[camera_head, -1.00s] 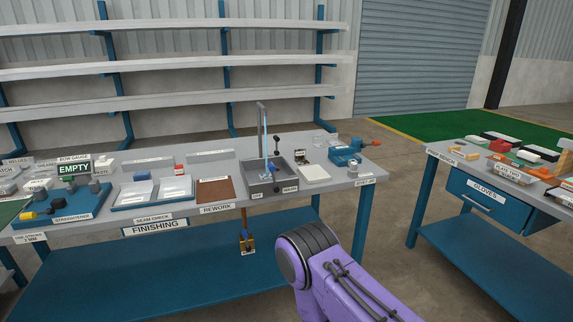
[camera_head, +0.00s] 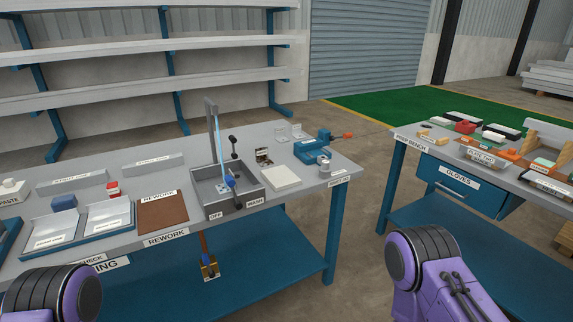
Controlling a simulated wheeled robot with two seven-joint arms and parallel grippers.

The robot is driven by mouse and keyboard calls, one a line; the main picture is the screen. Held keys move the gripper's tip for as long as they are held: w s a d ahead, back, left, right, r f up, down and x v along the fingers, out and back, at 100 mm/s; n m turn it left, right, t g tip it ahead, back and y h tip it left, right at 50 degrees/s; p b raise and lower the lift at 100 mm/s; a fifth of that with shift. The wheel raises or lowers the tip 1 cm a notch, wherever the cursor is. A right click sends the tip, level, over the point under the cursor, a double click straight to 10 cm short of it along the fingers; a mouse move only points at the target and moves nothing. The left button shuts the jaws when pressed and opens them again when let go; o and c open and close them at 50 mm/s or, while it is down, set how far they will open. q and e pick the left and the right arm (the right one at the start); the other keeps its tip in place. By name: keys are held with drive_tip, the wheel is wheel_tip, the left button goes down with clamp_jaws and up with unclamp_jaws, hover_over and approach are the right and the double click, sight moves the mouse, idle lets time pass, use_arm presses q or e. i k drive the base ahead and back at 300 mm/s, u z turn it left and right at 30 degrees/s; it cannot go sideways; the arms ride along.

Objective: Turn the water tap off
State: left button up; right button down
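The water tap (camera_head: 211,104) is a tall grey post at the back of a small grey sink (camera_head: 213,211) on the finishing bench. A thin light-blue stream (camera_head: 217,145) runs from its top down into the sink. A blue knob (camera_head: 230,182) shows near the sink's front wall, which carries labels reading OFF at left and WASH at right. Purple links of my arms show at the bottom left and bottom right, apart from the sink. Neither gripper is in view.
A brown rework mat (camera_head: 163,214) and trays lie left of the sink. A white pad (camera_head: 282,178) and a blue vise-like tool (camera_head: 313,148) are to its right.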

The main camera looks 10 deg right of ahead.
sight(231, 183)
drive_tip(key=i, duration=1.2)
drive_tip(key=u, duration=0.6)
